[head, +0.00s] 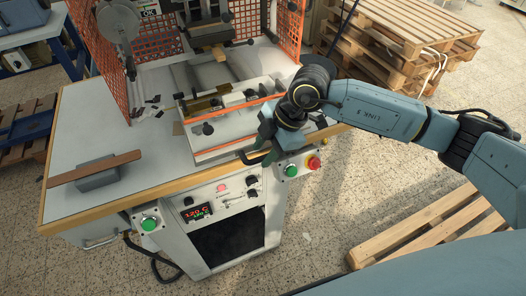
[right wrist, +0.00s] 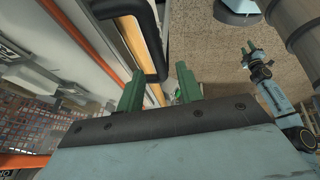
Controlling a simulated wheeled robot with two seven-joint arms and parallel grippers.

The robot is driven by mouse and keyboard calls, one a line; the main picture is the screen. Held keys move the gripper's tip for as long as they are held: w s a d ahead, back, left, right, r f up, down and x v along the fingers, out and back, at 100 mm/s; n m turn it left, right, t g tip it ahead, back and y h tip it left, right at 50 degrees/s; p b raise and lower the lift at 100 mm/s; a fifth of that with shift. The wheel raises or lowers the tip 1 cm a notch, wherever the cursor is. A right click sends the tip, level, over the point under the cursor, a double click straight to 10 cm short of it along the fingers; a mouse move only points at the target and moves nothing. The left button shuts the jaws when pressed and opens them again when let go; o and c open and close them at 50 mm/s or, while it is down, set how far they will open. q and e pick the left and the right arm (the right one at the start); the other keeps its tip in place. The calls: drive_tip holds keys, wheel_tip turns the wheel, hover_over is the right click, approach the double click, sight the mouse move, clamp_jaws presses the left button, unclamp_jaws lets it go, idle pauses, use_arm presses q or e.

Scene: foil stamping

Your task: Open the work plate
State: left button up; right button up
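The work plate (head: 222,132) is a pale plate with orange strips, lying on the machine table below the stamping head (head: 210,32). A black bar handle (head: 247,158) sticks out at its front edge. My right gripper (head: 262,158) is at this handle, at the table's front edge. In the right wrist view its green fingers (right wrist: 160,88) are apart, and the bent black handle (right wrist: 152,50) reaches toward the gap between them. I cannot tell whether they touch it. My left gripper (right wrist: 250,47) shows small in the right wrist view, its fingers apart and empty.
Orange mesh guards (head: 98,40) stand at the sides of the machine. A wooden bar on a grey block (head: 98,178) lies at the table's left. Green and red buttons (head: 314,163) sit just below my right gripper. Pallets (head: 400,40) stand behind my right arm.

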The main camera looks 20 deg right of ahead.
drive_tip(key=v, duration=1.2)
drive_tip(key=shift+b, duration=0.45)
drive_tip(key=shift+r, duration=0.1)
